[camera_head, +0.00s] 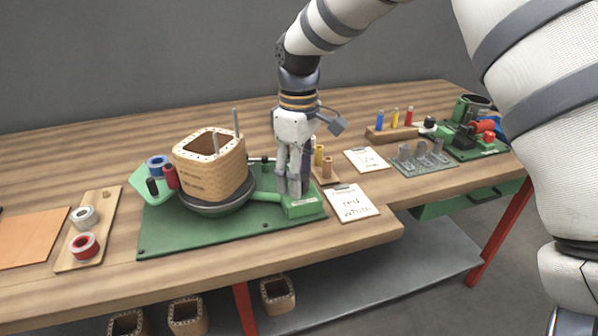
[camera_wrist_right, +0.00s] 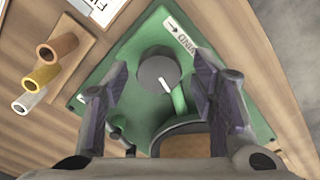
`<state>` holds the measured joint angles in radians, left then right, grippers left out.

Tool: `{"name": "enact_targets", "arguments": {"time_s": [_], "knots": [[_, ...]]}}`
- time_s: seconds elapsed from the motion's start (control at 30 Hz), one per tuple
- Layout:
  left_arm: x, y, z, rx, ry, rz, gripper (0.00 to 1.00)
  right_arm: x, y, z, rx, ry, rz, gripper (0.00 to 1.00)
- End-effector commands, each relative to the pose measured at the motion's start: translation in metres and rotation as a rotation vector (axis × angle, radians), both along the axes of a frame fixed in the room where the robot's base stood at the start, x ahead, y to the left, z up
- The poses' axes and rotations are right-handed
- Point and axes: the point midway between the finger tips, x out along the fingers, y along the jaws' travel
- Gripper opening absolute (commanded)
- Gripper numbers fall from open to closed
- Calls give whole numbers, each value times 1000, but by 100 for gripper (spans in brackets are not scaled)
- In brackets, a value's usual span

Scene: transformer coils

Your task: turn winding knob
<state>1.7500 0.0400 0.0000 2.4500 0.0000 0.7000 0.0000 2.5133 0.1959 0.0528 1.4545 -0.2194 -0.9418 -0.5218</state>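The winding knob (camera_wrist_right: 158,70) is a dark grey round knob with a white pointer line, on a green base (camera_wrist_right: 150,32) beside a label reading WIND with an arrow. My right gripper (camera_wrist_right: 160,72) points down over it, with one finger on either side and gaps to the knob. It is open and holds nothing. In the head view my right gripper (camera_head: 290,189) stands over the green block (camera_head: 305,207) at the right of the winding base, and its fingers hide the knob. The square tan coil former (camera_head: 212,168) stands on the dark turntable (camera_head: 217,207) to the left. My left gripper is out of view.
A rod (camera_head: 237,123) rises behind the former. Cards (camera_head: 351,202), small coloured cylinders (camera_head: 319,155) and a grey tool plate (camera_head: 424,163) lie right of the base. A board with wire spools (camera_head: 84,245) lies left.

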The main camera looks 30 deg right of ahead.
Motion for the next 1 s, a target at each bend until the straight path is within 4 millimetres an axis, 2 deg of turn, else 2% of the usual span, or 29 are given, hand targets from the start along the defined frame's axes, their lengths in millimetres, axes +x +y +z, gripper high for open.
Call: {"name": "enact_targets", "arguments": {"time_s": [0.27,0.37,0.6,0.7,0.83,1.0], "knots": [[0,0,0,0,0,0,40,0,-1,5,-2,-1,0,53],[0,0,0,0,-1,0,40,1,-1,23,-2,-5,-1,53],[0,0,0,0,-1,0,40,1,0,88,-1,-4,0,53],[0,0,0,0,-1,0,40,1,0,106,-1,-2,1,53],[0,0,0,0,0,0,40,0,0,119,-2,-1,1,53],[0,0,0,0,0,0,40,0,0,121,-2,1,1,53]]}}
